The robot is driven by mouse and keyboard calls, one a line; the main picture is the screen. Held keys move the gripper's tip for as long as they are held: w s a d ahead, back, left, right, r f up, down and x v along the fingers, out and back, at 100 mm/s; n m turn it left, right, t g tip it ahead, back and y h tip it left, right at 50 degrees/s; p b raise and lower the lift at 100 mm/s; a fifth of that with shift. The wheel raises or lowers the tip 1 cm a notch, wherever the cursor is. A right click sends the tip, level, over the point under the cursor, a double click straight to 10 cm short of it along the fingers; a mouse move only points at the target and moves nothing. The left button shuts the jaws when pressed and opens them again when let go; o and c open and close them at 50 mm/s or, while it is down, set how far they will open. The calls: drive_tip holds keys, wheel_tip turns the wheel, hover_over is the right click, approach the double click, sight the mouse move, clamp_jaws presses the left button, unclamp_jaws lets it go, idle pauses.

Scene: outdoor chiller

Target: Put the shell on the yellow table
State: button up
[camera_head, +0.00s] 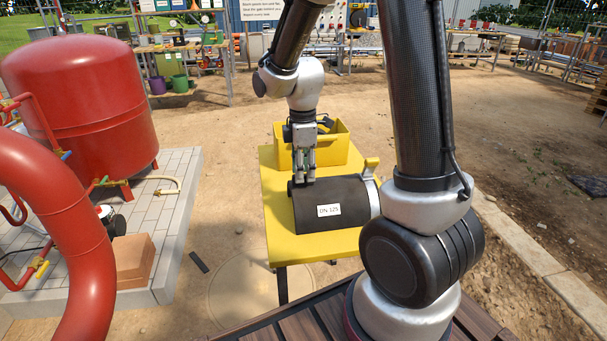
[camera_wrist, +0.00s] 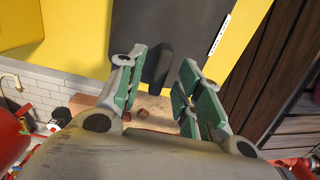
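The shell (camera_head: 335,204) is a dark grey, curved half-cylinder with a white "DN 125" label. It lies on the yellow table (camera_head: 282,242), towards its front right. My gripper (camera_head: 305,178) points down at the shell's left end in the head view. In the wrist view, the shell (camera_wrist: 192,25) fills the top, and a dark tab at its end lies between the fingertips. My gripper (camera_wrist: 160,75) has its green-padded fingers apart around that tab; firm contact with it does not show.
A yellow bin (camera_head: 333,148) stands at the table's back. A red tank (camera_head: 85,95) and red pipe (camera_head: 85,260) stand left.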

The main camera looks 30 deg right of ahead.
wheel_tip(320, 180, up, 10)
drive_tip(key=s+d+r+m+t, duration=0.2)
drive_tip(key=s+r+m, duration=0.1)
drive_tip(key=s+m, duration=0.4)
drive_tip(key=s+d+r+m+t, duration=0.2)
drive_tip(key=s+m, duration=0.5)
drive_tip(key=s, duration=0.5)
wheel_tip(320, 180, up, 2)
drive_tip(key=shift+s+d+r+m, duration=0.2)
drive_tip(key=shift+s+d+m, duration=0.2)
drive_tip(key=shift+d, duration=0.05)
